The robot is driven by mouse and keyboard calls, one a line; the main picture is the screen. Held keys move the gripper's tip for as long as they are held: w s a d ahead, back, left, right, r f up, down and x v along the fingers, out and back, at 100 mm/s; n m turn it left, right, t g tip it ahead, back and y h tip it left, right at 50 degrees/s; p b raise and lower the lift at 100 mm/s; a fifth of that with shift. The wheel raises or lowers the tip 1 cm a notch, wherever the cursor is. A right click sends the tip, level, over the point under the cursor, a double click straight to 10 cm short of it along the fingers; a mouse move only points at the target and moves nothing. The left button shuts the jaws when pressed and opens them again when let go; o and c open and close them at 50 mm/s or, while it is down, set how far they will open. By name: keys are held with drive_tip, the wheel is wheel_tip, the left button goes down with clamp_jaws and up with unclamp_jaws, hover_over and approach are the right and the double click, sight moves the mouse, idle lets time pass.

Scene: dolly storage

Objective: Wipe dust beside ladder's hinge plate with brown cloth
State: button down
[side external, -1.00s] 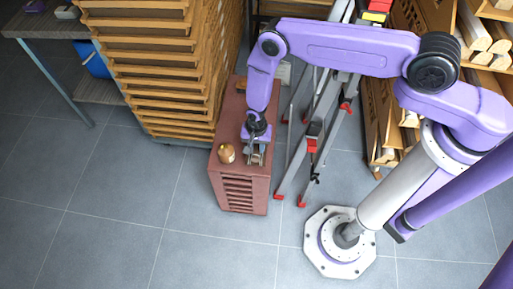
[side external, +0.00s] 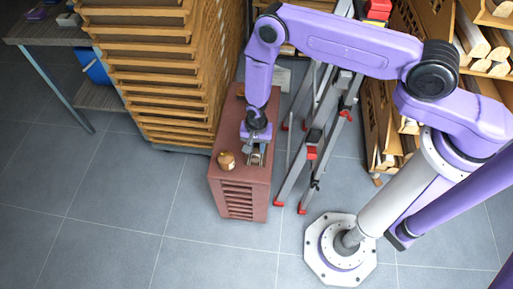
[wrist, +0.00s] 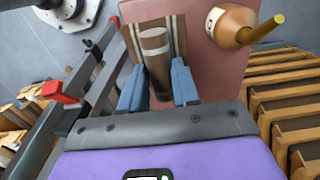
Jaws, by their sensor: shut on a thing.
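My gripper (wrist: 158,88) points down over the top of a reddish-brown cabinet. Its two blue fingers are shut on a brown roll with a pale band (wrist: 156,45), which looks like the brown cloth rolled up. The roll is over a pale-edged holder (wrist: 178,30) on the cabinet top; I cannot tell whether it still touches it. In the side view my gripper (side external: 256,150) hides most of the roll. The grey ladder (side external: 295,176) with red feet stands right of the cabinet, and shows at the left in the wrist view (wrist: 97,82). Its hinge plate and any dust are too small to make out.
The cabinet (side external: 240,200) also carries a brown jar (side external: 226,160) close to my gripper; in the wrist view the jar (wrist: 232,24) has a yellow-tipped stem. Stacked wooden trays (side external: 160,80) stand to the left, wooden racks (side external: 385,130) behind the ladder.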

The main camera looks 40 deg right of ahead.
wheel_tip(320, 180, up, 60)
drive_tip(key=w+d, duration=0.3)
drive_tip(key=d, duration=0.8)
drive_tip(key=w+d, duration=0.3)
drive_tip(key=d, duration=0.7)
drive_tip(key=s+d, duration=0.2)
drive_tip(key=d, duration=0.8)
drive_tip(key=s+d, duration=0.2)
drive_tip(key=d, duration=0.9)
drive_tip(key=f, duration=0.3)
drive_tip(key=a+f, duration=0.1)
drive_tip(key=f, duration=0.1)
drive_tip(key=shift+w+f, duration=0.25)
wheel_tip(320, 180, down, 6)
drive_tip(key=shift+f, duration=0.15)
drive_tip(key=shift+w+f, duration=0.1)
drive_tip(key=shift+f, duration=0.25)
drive_tip(key=shift+w+d+r, duration=0.1)
drive_tip(key=shift+w+d, duration=1.75)
drive_tip(key=shift+d, duration=0.05)
